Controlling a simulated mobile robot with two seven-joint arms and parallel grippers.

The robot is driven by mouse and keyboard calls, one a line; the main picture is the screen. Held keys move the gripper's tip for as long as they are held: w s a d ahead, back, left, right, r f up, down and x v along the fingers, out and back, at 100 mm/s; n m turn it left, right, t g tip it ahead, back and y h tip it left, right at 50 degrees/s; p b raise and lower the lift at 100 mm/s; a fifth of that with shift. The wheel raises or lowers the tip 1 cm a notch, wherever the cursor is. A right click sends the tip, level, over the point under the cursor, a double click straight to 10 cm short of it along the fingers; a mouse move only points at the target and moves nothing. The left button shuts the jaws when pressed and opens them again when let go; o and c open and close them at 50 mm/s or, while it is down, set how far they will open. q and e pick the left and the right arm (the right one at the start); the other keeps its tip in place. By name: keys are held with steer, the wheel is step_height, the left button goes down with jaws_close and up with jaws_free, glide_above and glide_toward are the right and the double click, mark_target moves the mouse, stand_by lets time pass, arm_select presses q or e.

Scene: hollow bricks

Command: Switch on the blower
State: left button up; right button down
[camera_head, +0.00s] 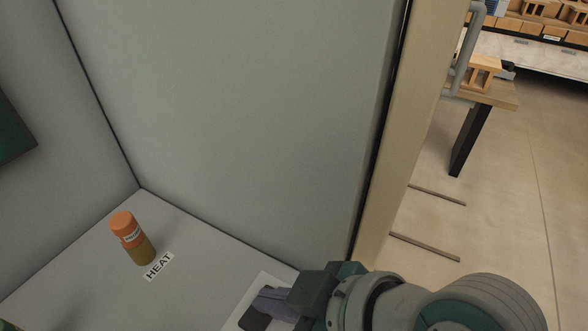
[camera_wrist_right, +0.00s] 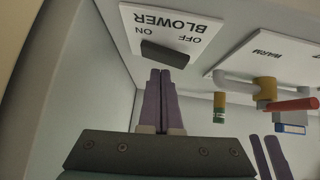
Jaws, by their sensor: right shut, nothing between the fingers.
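The blower panel is a white plate (camera_wrist_right: 195,45) lettered BLOWER, OFF and ON, upside down in the right wrist view. It carries a dark switch (camera_wrist_right: 165,53), which also shows at the bottom of the head view (camera_head: 254,319). My right gripper (camera_wrist_right: 160,72) is shut and empty, its purple fingertips right at the switch's edge; I cannot tell whether they touch it. In the head view the right gripper (camera_head: 272,303) is over the plate, partly covering it. My left gripper (camera_wrist_right: 264,138) shows at the right wrist view's lower right, its purple fingers slightly apart.
An orange and brown cylinder (camera_head: 132,238) stands beside a HEAT label (camera_head: 159,266). The right wrist view shows a WARM plate (camera_wrist_right: 270,50), a pipe with a yellow fitting (camera_wrist_right: 265,90) and a red handle (camera_wrist_right: 294,105). Grey walls enclose the panel; a beige edge (camera_head: 400,130) stands right.

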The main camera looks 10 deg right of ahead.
steer(key=w+r+p+v, duration=0.1)
steer(key=w+p+v, duration=0.1)
steer(key=v, duration=1)
steer(key=shift+w+r+p, duration=0.2)
steer(key=shift+w+p, duration=0.05)
steer(key=shift+p, duration=0.5)
steer(key=shift+d, duration=0.15)
steer(key=s+d+r+m+g+h+p, duration=0.25)
steer(key=s+d+r+m+h, duration=0.25)
steer(key=s+d+m+h, duration=0.5)
step_height(320, 180, up, 33)
steer(key=d+y+p, duration=0.1)
steer(key=y+p, duration=0.2)
steer(key=p, duration=3.1)
steer(key=shift+w+d+n, duration=0.4)
steer(key=shift+w, duration=0.05)
steer(key=shift+r, duration=0.1)
